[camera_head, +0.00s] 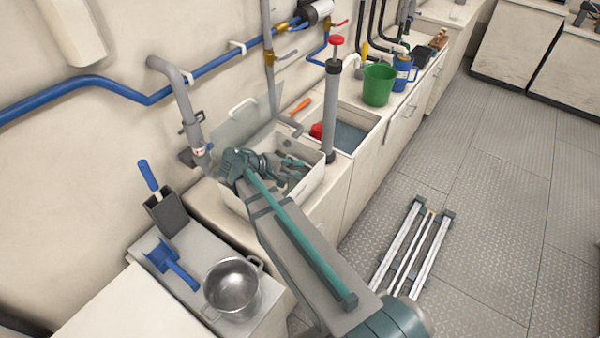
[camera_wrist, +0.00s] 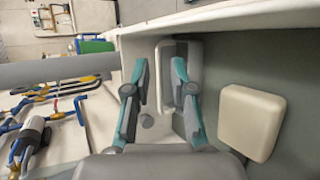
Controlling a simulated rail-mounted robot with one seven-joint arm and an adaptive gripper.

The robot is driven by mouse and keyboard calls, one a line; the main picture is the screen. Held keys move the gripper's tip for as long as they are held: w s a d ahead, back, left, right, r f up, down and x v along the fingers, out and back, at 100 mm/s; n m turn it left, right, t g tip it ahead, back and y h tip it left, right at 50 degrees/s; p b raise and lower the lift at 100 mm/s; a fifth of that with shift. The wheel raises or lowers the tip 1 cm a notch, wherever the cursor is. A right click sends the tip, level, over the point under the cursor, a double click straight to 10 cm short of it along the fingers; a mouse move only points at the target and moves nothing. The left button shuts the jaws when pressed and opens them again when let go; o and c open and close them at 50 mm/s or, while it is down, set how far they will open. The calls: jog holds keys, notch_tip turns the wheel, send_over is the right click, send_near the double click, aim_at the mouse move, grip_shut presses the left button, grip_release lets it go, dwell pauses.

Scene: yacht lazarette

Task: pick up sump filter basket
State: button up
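My gripper (camera_head: 290,172) is inside the white open box (camera_head: 318,190) on the counter, beside the bent grey pipe. In the wrist view my gripper (camera_wrist: 158,98) has its two teal-and-grey fingers apart. A pale, rounded upright piece with a grey strip (camera_wrist: 166,72) shows between and beyond the fingers. I cannot tell whether it is part of the sump filter basket or whether the fingers touch it. No complete basket is clear inside the box; my gripper and arm cover much of it in the head view.
A clear panel with a white handle (camera_head: 241,109) leans behind the box. A tall grey hand pump (camera_head: 331,115) stands at its right. A steel two-handled pot (camera_head: 232,285) and blue scoop (camera_head: 172,262) lie at the front left. A green bucket (camera_head: 378,86) stands farther back.

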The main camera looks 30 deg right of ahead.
aim_at(311, 167)
jog(key=shift+w+p+x, duration=0.15)
jog(key=shift+p+x, duration=0.5)
jog(key=shift+x, duration=0.85)
jog(key=shift+w+p+x, duration=0.15)
jog(key=shift+p+x, duration=0.45)
jog(key=shift+x, duration=0.85)
grip_shut()
